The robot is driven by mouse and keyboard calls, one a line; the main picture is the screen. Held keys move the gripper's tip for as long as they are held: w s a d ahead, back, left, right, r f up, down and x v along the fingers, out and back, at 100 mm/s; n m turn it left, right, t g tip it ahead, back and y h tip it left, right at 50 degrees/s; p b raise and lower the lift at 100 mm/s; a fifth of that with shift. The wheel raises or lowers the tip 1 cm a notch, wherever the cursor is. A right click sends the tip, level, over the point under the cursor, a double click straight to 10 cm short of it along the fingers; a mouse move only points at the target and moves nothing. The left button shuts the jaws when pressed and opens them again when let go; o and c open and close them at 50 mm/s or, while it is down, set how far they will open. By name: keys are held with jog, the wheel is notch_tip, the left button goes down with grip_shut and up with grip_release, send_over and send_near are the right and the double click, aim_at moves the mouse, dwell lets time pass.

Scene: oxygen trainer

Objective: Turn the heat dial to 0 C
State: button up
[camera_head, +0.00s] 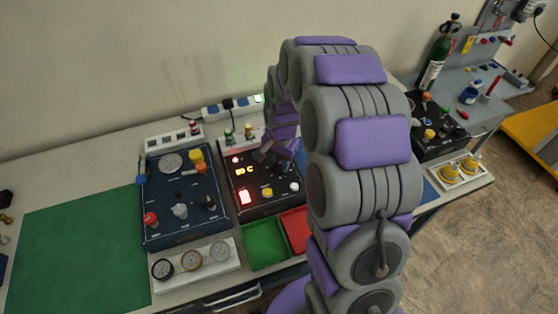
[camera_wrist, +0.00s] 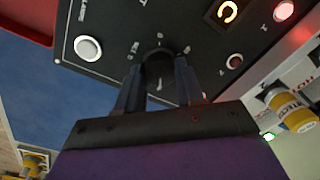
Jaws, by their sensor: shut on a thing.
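The black control panel (camera_head: 238,182) stands on the bench in the head view. Its small display (camera_head: 243,170) glows orange, and the reading is too small to be sure of. In the wrist view the dark heat dial (camera_wrist: 159,66) sits on the panel among small white marks. My gripper (camera_wrist: 158,72) has one finger on each side of the dial and is shut on it. In the head view my gripper (camera_head: 273,152) is at the panel's upper right and covers the dial. The wrist view shows part of the orange display (camera_wrist: 228,12).
A blue panel (camera_head: 182,215) with knobs stands to the left. A green tray (camera_head: 264,245) and a red tray (camera_head: 296,228) lie in front of the black panel. The panel also has a lit red button (camera_head: 244,197). A green mat (camera_head: 75,252) is clear.

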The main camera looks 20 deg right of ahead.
jog(key=shift+c, duration=0.8)
jog(key=shift+r+n, duration=0.1)
jog(key=shift+n, duration=0.2)
